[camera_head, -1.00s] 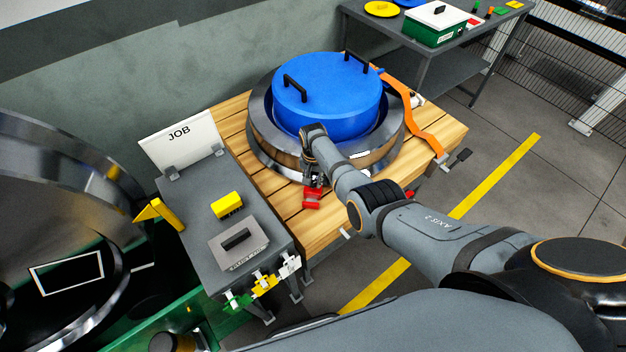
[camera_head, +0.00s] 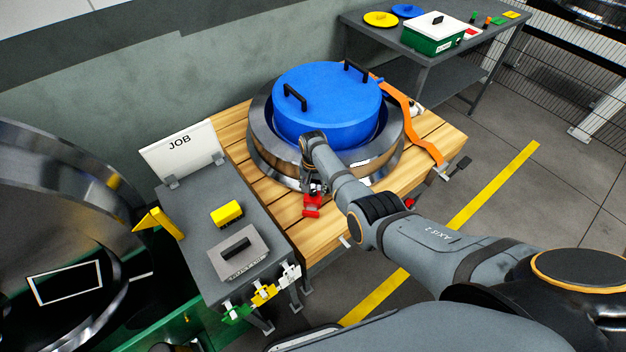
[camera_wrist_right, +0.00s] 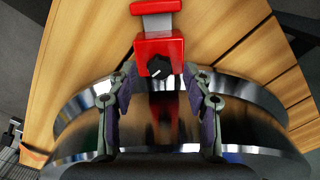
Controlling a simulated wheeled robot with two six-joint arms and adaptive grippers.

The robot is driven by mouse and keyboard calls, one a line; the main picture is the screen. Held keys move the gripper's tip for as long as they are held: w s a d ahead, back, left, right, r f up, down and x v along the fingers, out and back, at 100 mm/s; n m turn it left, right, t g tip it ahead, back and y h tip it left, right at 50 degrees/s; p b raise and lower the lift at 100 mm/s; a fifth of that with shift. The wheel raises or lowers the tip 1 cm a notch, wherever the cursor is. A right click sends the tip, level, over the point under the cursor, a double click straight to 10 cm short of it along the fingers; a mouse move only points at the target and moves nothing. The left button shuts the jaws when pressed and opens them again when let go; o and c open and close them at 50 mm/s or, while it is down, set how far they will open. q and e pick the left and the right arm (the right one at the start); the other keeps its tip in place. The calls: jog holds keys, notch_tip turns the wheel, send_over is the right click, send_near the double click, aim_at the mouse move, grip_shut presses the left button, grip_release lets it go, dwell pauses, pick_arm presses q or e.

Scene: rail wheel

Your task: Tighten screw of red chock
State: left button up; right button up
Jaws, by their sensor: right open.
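The red chock (camera_head: 312,203) sits on the wooden pallet against the near side of the steel wheel (camera_head: 270,150). In the right wrist view the red chock (camera_wrist_right: 159,50) shows at the top, with its black screw knob (camera_wrist_right: 159,67) facing my gripper. A small white mark shows on the knob. My right gripper (camera_wrist_right: 165,100) is open and empty, its two fingers apart just short of the knob, one on each side of its line. In the head view my right gripper (camera_head: 313,186) is close by the chock and partly hidden by its own arm. My left gripper is not seen.
A blue lidded drum (camera_head: 325,105) with black handles sits inside the wheel. An orange strap (camera_head: 408,110) lies on the pallet (camera_head: 425,150). A grey side table (camera_head: 195,205) holds a yellow block (camera_head: 227,213) and a grey plate (camera_head: 238,255).

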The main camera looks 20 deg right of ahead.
aim_at(313, 192)
notch_tip(313, 192, up, 11)
jog(key=shift+r, duration=0.2)
dwell(0.5)
